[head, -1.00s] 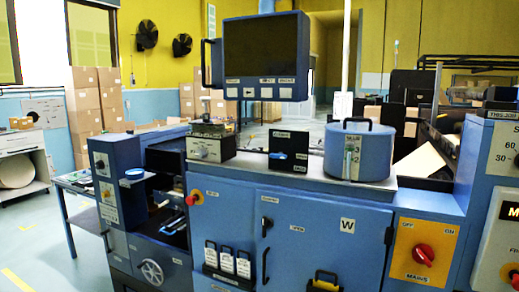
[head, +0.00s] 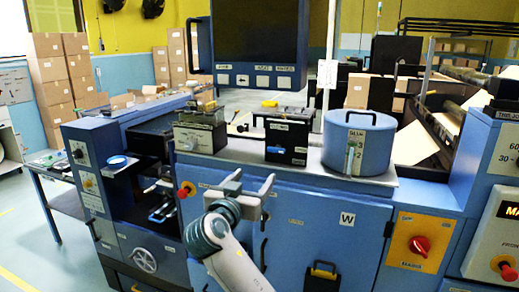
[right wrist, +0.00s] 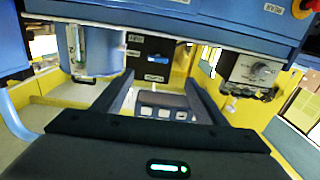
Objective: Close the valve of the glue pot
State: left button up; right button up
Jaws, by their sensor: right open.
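The glue pot (head: 372,148) is a blue lidded cylinder with a handle on top, standing on the right part of the machine's worktop. A pale upright gauge strip with a "GLUE" label (head: 353,150) is on its front. The valve is too small to make out clearly. The pot shows upside down at the upper left of the right wrist view (right wrist: 104,48). My right gripper (head: 250,188) is open and empty, in front of the blue cabinet, below and left of the pot. Its two fingers also show in the right wrist view (right wrist: 160,82), apart from the pot. My left gripper is not in view.
A black box (head: 287,136) and a grey dial box (head: 199,132) stand left of the pot. A screen (head: 259,40) hangs above the worktop. A red mains knob (head: 419,245) is on a yellow panel at right. The floor is clear at lower left.

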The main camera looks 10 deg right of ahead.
jog(key=shift+s+r, duration=0.25)
jog(key=shift+r, duration=0.35)
jog(key=shift+d, duration=0.1)
jog(key=shift+w, duration=0.15)
jog(key=p, duration=0.8)
send_near(275, 150)
jog(key=x, duration=0.6)
jog(key=shift+w+d+r, duration=0.1)
jog(key=shift+w+d, duration=0.05)
jog(key=shift+w, duration=0.05)
jog(key=shift+x, duration=0.8)
jog(key=shift+c, duration=0.3)
